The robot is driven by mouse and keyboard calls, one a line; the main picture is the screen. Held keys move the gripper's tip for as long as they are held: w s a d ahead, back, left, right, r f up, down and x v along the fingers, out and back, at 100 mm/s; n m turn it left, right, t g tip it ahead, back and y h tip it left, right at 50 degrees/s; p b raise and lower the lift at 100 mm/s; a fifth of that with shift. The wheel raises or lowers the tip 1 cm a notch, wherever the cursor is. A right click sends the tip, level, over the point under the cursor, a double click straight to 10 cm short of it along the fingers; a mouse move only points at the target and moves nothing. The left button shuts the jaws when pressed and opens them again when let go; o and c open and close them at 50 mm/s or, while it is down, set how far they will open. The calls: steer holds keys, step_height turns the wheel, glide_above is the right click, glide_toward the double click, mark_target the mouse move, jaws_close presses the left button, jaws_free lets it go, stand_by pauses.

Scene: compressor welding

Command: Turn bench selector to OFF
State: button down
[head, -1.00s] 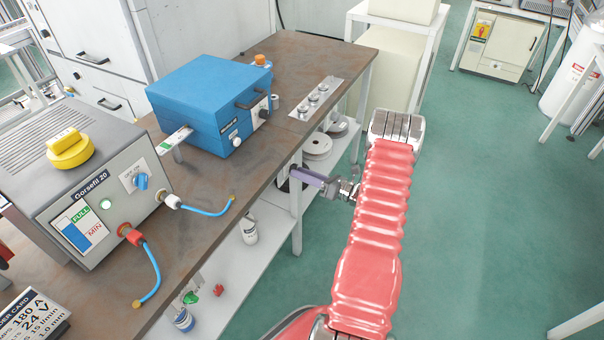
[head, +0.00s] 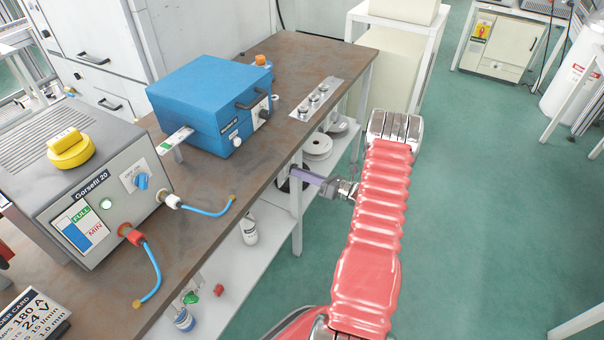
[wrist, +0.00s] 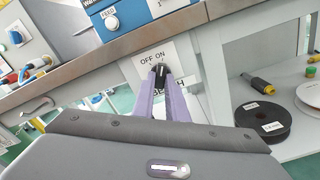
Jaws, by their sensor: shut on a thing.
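The bench selector (wrist: 161,71) is a small black knob with a white mark, on a pale plate (wrist: 183,62) labelled OFF and ON below the bench edge. The mark looks roughly upright in the wrist view; I cannot tell exactly which label it points to. My gripper (wrist: 161,82) has its two purple fingers shut on the knob, one on each side. In the head view my gripper (head: 308,176) reaches in under the bench top's right edge, and the selector is hidden there.
The brown bench top (head: 290,65) overhangs the selector. On it stand a blue box (head: 205,95) and a grey Gorsefil 20 unit (head: 100,180) with hoses. A lower shelf (head: 225,275) holds bottles and spools (wrist: 262,121).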

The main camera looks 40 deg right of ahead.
steer(key=shift+d+n, duration=0.15)
steer(key=shift+n, duration=0.25)
steer(key=n, duration=1.1)
steer(key=shift+d+f, duration=0.1)
steer(key=shift+d, duration=0.1)
stand_by(0.5)
steer(key=c, duration=1.8)
jaws_free()
steer(key=shift+a, duration=0.1)
steer(key=shift+o, duration=0.2)
steer(key=shift+w, duration=0.1)
